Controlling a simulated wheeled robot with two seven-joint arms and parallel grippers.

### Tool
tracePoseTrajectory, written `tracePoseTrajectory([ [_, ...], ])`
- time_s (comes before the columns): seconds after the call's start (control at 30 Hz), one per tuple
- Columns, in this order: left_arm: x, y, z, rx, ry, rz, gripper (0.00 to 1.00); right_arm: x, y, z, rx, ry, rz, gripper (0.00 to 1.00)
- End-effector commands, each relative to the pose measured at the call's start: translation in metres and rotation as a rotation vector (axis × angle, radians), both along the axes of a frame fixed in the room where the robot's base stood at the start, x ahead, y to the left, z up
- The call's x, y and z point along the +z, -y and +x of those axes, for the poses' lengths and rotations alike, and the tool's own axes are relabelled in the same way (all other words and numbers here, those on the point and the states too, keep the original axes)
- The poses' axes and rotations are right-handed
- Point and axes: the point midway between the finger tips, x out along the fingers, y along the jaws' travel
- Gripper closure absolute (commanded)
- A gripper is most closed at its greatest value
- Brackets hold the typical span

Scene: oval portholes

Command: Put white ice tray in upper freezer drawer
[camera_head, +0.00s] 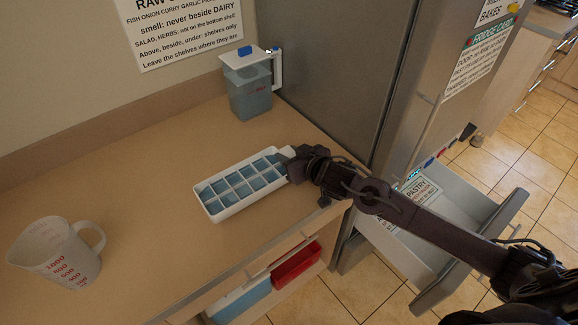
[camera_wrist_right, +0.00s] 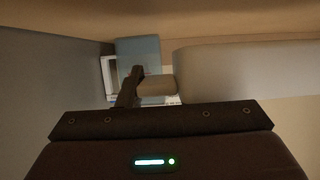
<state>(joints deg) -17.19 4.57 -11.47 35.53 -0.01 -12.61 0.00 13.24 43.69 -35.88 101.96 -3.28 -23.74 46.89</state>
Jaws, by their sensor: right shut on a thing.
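The white ice tray (camera_head: 241,186) lies on the wooden counter in the head view, its compartments showing blue. My right gripper (camera_head: 291,158) is shut on the tray's right end, near the counter's fridge-side edge. In the dim right wrist view the dark fingers (camera_wrist_right: 145,86) show, but the grip itself is unclear. An open white freezer drawer (camera_head: 462,195) juts out below the fridge door, partly hidden behind my right arm. A label in it reads PASTRY. I cannot tell whether it is the upper drawer. My left gripper is not in view.
A lidded pitcher (camera_head: 250,92) stands at the back beside the grey fridge (camera_head: 330,60); it also shows in the wrist view (camera_wrist_right: 138,50). A measuring cup (camera_head: 58,255) stands at the counter's left.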

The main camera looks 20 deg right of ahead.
Motion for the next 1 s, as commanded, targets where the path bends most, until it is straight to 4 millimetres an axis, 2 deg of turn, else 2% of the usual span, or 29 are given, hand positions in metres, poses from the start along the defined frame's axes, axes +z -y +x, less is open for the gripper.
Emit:
tracePoseTrajectory([
  [0.17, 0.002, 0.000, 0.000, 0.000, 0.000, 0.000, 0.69, -0.013, 0.000, 0.001, 0.000, 0.002, 0.004, 1.00],
  [0.3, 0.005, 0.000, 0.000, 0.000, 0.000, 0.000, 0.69, -0.033, -0.001, 0.001, -0.002, 0.001, 0.004, 1.00],
  [0.43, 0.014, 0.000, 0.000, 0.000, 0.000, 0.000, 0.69, -0.044, -0.001, 0.001, -0.002, 0.003, 0.005, 1.00],
  [0.83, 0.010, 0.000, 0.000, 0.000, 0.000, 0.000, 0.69, -0.052, 0.000, 0.001, -0.001, 0.003, 0.003, 1.00],
  [0.87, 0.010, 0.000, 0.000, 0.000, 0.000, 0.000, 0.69, -0.053, 0.000, 0.000, 0.000, 0.001, 0.001, 0.67],
  [1.0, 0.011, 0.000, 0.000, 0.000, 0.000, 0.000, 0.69, -0.053, 0.000, 0.000, 0.000, 0.001, 0.000, 0.48],
])
